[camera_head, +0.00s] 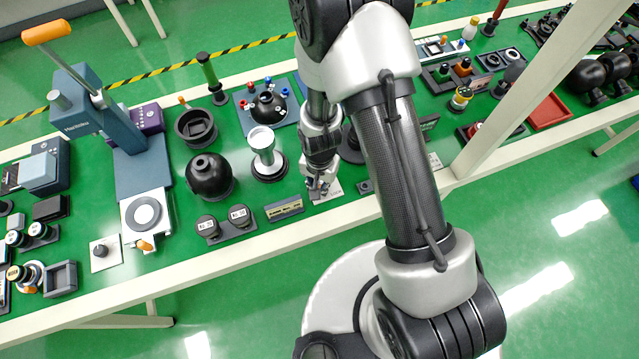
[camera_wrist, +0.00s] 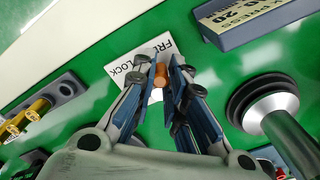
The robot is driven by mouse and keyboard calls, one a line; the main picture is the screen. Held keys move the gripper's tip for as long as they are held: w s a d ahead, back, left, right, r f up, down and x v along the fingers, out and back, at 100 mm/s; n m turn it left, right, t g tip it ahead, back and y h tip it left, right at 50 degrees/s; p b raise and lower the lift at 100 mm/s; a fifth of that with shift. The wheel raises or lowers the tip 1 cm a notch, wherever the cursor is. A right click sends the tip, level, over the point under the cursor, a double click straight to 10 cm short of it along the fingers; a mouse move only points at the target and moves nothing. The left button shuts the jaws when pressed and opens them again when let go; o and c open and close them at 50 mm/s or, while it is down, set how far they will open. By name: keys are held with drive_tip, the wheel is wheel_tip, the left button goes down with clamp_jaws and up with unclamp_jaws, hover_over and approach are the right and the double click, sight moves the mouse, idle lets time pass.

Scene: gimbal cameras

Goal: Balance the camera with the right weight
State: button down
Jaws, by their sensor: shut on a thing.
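My gripper (camera_head: 319,188) is low over the front part of the bench. In the wrist view my gripper (camera_wrist: 160,80) has its fingertips closed on a small copper-coloured cylinder (camera_wrist: 159,76). A white card (camera_wrist: 128,64) with partly hidden black lettering, "FR" and "LOCK", lies beneath it; the card also shows in the head view (camera_head: 329,194). Two dark round pieces with white labels (camera_head: 222,220) sit in a holder to the left. A black ball-shaped device (camera_head: 210,177) stands behind them. I cannot tell which thing is the camera to be balanced.
A dark block with a yellow label (camera_head: 285,208) lies left of my gripper. A white-topped stand on a round black base (camera_head: 267,160) is behind it. A blue-grey press (camera_head: 100,115) stands at the left. A small holder with brass pieces (camera_wrist: 42,110) is nearby.

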idle(0.4)
drive_tip(key=n, duration=0.1)
drive_tip(key=d+n, duration=0.1)
drive_tip(key=shift+n, duration=0.4)
drive_tip(key=n, duration=0.1)
drive_tip(key=d+n, duration=0.1)
drive_tip(key=n, duration=0.1)
drive_tip(key=shift+b, duration=0.4)
drive_tip(key=shift+w+d+n, duration=0.15)
drive_tip(key=shift+d+n, duration=0.1)
drive_tip(key=shift+n, duration=0.8)
drive_tip(key=shift+w+d+n, duration=0.2)
drive_tip(key=shift+n, duration=0.8)
drive_tip(key=shift+w+d+n, duration=0.15)
drive_tip(key=shift+d+n, duration=0.1)
drive_tip(key=shift+n, duration=0.8)
drive_tip(key=c, duration=1.6)
unclamp_jaws()
drive_tip(key=shift+o, duration=0.2)
drive_tip(key=shift+r, duration=0.1)
